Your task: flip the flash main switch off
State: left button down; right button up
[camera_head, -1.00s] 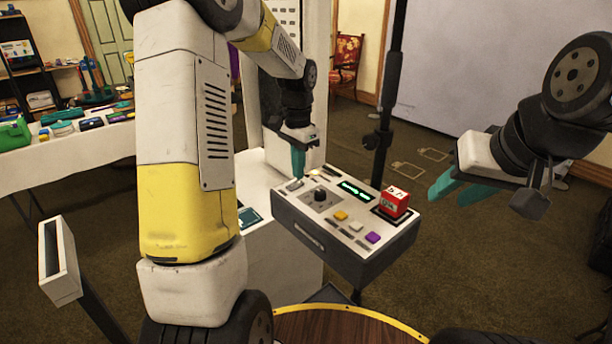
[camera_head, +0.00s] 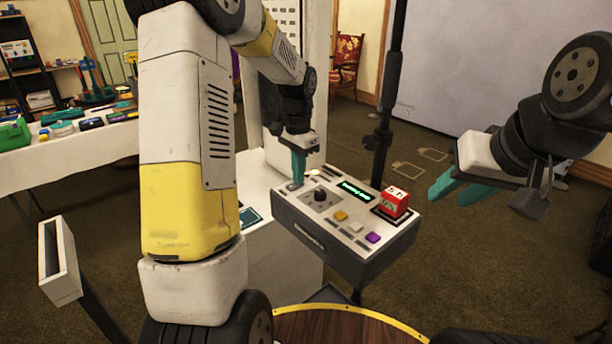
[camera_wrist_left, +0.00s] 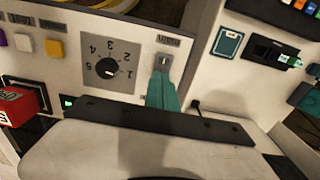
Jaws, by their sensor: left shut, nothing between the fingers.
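The flash control box (camera_head: 345,244) has a light top panel. The main switch (camera_wrist_left: 163,62) is a small lever on a grey plate in the left wrist view, with a label beside it, upside down in that view. My left gripper (camera_head: 298,183) is shut and empty, its teal fingers pointing down at the switch end of the panel. In the left wrist view its fingertips (camera_wrist_left: 163,76) are right at the switch and hide part of it; I cannot tell whether they touch. My right gripper (camera_head: 447,193) is open and empty, right of the box.
A numbered dial (camera_head: 320,196), a green-lit display (camera_head: 355,191), coloured buttons (camera_head: 341,215) and a red block (camera_head: 394,201) share the panel. A dark stand pole (camera_head: 381,140) rises behind the box. A table with loose items (camera_head: 70,145) stands at the far left.

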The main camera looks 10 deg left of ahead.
pick_arm(q)
notch_tip(320, 180, up, 7)
dwell(0.9)
jog(key=s+d+r+n+t+h, duration=0.1)
jog(key=s+r+n+t, duration=0.2)
jog(key=s, duration=0.9)
jog(key=s+d+r+n+t+h, duration=0.1)
jog(key=s+r+n+t, duration=0.2)
jog(key=s, duration=0.9)
notch_tip(320, 180, up, 2)
jog(key=shift+s+r+n, duration=0.1)
jog(key=shift+s+n, duration=0.05)
jog(key=shift+n, duration=0.35)
jog(key=shift+d, duration=0.1)
